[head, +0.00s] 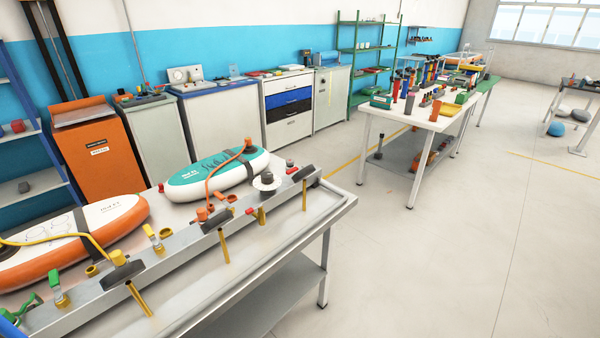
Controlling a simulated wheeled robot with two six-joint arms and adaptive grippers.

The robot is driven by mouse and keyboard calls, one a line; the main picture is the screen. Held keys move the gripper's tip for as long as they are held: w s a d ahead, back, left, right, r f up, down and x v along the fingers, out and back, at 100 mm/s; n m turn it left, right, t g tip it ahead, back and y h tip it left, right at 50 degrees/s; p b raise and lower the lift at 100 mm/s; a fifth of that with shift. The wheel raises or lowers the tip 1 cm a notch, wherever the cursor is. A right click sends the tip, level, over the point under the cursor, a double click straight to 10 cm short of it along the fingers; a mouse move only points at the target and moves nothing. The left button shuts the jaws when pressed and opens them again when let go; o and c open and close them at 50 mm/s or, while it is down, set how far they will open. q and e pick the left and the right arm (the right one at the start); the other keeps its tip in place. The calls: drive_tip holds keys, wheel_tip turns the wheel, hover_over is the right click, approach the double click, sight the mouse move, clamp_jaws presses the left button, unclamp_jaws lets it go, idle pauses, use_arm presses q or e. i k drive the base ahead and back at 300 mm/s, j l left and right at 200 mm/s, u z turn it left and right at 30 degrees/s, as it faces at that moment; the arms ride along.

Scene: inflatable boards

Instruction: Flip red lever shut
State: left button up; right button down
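The metal rail (185,260) runs diagonally along the front workbench (200,308). A small red lever (250,211) appears to lie low beside a brass-coloured fitting (262,216) on the rail, pointing left. It is too small to tell its exact angle. A yellow lever (149,231) and a green lever (54,279) stand raised on fittings farther left along the rail. Neither of my grippers shows in the head view.
An orange-and-white board (120,208) and a teal-and-white board (215,178) lie behind the rail, with yellow and orange hoses. Dark-topped pieces (122,272) stand on the rail. A cluttered white table (425,122) stands behind right; the floor (430,260) between is clear.

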sight(294, 170)
drive_tip(key=i+l+u, duration=0.1)
drive_tip(key=u, duration=0.35)
drive_tip(key=i+l+u, duration=0.1)
drive_tip(key=l+u, duration=0.15)
drive_tip(key=u, duration=0.25)
drive_tip(key=l+u, duration=0.2)
drive_tip(key=u, duration=0.25)
drive_tip(key=l+u, duration=0.2)
drive_tip(key=l, duration=0.75)
drive_tip(key=l+u, duration=0.2)
drive_tip(key=l, duration=0.7)
drive_tip(key=k+l+u, duration=0.2)
drive_tip(key=l, duration=0.7)
drive_tip(key=i+l, duration=0.05)
drive_tip(key=i, duration=0.05)
